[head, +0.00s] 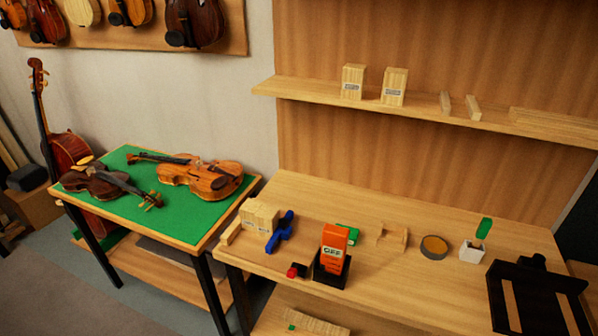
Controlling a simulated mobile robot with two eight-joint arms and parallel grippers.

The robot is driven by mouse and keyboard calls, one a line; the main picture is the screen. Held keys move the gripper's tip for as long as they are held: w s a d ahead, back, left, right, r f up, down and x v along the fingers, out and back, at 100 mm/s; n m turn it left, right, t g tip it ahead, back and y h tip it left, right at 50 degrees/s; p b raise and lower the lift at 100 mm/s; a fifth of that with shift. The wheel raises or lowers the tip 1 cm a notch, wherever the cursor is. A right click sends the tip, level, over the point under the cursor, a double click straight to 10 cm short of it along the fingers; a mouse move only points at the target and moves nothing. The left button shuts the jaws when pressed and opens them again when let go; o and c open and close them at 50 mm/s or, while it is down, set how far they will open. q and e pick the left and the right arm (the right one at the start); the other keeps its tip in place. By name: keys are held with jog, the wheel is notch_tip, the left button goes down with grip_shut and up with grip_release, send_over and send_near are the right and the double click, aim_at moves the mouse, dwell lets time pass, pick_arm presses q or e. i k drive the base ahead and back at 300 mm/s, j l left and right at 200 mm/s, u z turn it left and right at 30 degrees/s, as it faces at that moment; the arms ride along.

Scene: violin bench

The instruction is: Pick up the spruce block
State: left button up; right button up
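Two pale wooden blocks with small labels stand upright on the wall shelf, a left block (352,82) and a right block (394,87). A third pale labelled block (260,216) stands at the left end of the workbench. The labels are too small to read, so I cannot tell which block is the spruce one.
The wall shelf (285,90) also holds thin wooden strips (472,108). On the workbench (390,270) stand a blue tool (280,232), an orange box (333,248) in a black holder, and a round tin (433,247). A black frame-like shape (530,285) covers the right front. Violins lie on the green-topped table (190,222).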

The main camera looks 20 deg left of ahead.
aim_at(248, 211)
jog(key=u, duration=0.9)
